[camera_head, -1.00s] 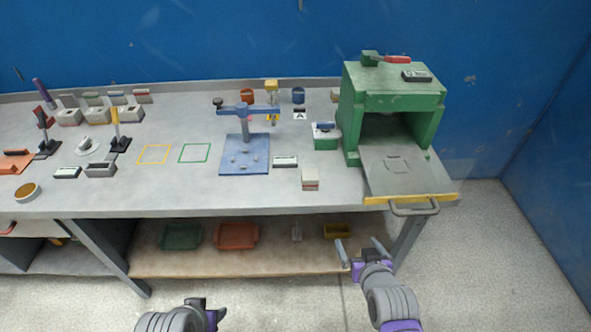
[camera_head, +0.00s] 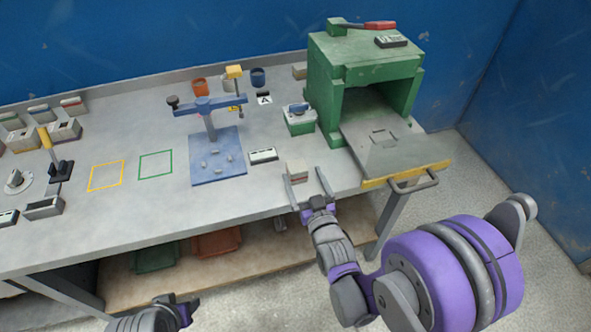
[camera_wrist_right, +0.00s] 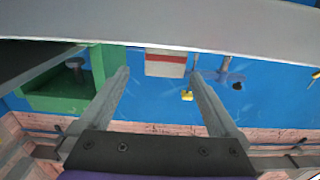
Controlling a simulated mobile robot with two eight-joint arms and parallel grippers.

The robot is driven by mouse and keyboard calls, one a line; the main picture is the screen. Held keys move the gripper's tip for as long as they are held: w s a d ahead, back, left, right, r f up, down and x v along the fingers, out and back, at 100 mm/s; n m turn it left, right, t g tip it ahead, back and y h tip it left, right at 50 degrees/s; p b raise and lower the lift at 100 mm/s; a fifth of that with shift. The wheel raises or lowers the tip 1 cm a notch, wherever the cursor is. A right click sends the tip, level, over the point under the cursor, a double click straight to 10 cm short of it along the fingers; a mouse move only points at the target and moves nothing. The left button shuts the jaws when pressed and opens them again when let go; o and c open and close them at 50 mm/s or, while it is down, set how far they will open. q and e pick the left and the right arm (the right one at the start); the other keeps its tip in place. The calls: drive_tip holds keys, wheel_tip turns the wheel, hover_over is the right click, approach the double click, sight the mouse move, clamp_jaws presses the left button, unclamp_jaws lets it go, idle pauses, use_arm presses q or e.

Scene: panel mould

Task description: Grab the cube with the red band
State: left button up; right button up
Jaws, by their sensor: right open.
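The cube with the red band (camera_head: 297,169) sits near the front edge of the workbench, left of the green box-shaped machine. In the right wrist view the cube (camera_wrist_right: 166,61) shows a cream face with a red stripe, beyond and between the fingertips. My right gripper (camera_head: 307,184) is open and empty at the bench's front edge. Its two fingers point at the cube, with one to each side, and contact cannot be made out. My left gripper (camera_head: 186,312) is low at the bottom of the head view, away from the bench, and its fingers are unclear.
The green machine (camera_head: 362,67) stands right of the cube with its grey tray (camera_head: 395,153) lowered forward. A blue fixture plate (camera_head: 217,160) and a small labelled block (camera_head: 263,155) lie to the left. A small green box (camera_head: 299,122) is behind.

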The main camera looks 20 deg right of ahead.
drive_tip(key=shift+w+a, duration=0.1)
drive_tip(key=shift+w, duration=1.15)
drive_tip(key=w, duration=0.3)
drive_tip(key=w+p, duration=0.1)
drive_tip(key=w, duration=0.1)
drive_tip(key=shift+w+a, duration=0.2)
drive_tip(key=shift+a, duration=0.1)
drive_tip(key=shift+s, duration=0.1)
drive_tip(key=shift+c, duration=1.2)
clamp_jaws()
drive_tip(key=shift+r, duration=0.15)
